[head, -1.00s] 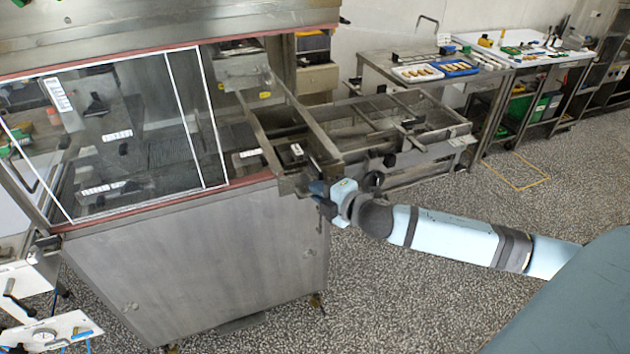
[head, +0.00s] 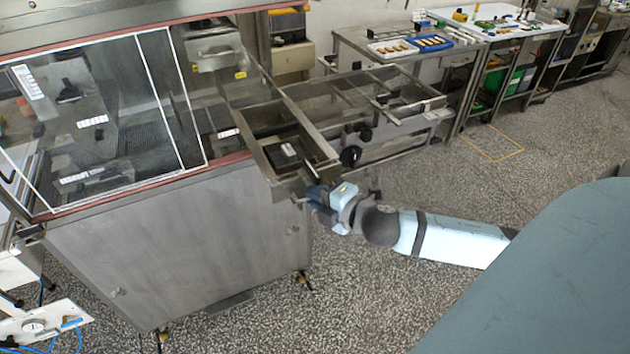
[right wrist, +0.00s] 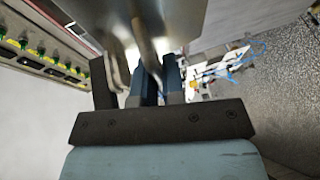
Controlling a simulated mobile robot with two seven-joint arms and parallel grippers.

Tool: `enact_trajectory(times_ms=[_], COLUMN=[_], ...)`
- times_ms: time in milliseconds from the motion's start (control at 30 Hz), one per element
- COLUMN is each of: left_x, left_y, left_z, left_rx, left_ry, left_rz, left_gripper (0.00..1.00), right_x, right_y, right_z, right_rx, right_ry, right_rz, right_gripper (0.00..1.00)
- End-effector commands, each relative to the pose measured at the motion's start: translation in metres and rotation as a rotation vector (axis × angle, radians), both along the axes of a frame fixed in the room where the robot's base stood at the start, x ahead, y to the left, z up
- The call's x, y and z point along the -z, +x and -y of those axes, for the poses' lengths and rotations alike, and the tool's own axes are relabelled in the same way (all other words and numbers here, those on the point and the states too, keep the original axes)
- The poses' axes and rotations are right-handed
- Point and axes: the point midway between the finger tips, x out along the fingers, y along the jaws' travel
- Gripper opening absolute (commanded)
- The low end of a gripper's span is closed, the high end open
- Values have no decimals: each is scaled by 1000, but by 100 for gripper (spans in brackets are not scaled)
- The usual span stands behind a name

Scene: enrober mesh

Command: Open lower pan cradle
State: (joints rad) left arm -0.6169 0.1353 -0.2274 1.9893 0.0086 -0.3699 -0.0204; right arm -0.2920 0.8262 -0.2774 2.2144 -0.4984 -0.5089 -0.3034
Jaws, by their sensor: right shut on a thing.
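The lower pan cradle looks like a long metal tray frame (head: 262,150) at the right end of the steel machine, with a dark box-like piece in it. It sticks out past the machine's front edge. My right gripper (head: 312,194) is at the cradle's near end and is shut on it, though the exact part gripped is hard to make out. In the right wrist view my two blue fingers (right wrist: 160,82) close around a thin metal part of the cradle (right wrist: 155,30). My left gripper is not in view.
The steel machine (head: 180,240) with a glazed front fills the left. An open metal frame (head: 350,105) stands behind the cradle. Benches with trays (head: 393,46) line the back. Speckled floor (head: 380,310) is clear in front of the machine and to the right.

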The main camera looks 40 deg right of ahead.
Motion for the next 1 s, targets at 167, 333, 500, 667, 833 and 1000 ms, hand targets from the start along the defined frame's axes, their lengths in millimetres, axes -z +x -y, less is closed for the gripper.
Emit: enact_trajectory(times_ms=[167, 333, 500, 667, 833, 1000], left_x=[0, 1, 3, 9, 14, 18], left_y=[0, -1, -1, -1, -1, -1], left_z=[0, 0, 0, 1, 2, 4], left_rx=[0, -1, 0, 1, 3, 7], left_ry=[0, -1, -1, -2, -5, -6], left_rz=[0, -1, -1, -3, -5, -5], left_gripper=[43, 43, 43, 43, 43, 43], right_x=[3, 2, 2, -2, -7, -12], right_y=[-2, -2, -12, -34, -59, -83], right_z=[-2, -1, 1, 4, 8, 12], right_rx=[-4, -3, -2, -4, -3, -3], right_ry=[3, 2, 1, 2, 2, 3], right_rz=[-6, -5, -6, -8, -7, -7], right_gripper=[18, 18, 18, 18, 18, 18])
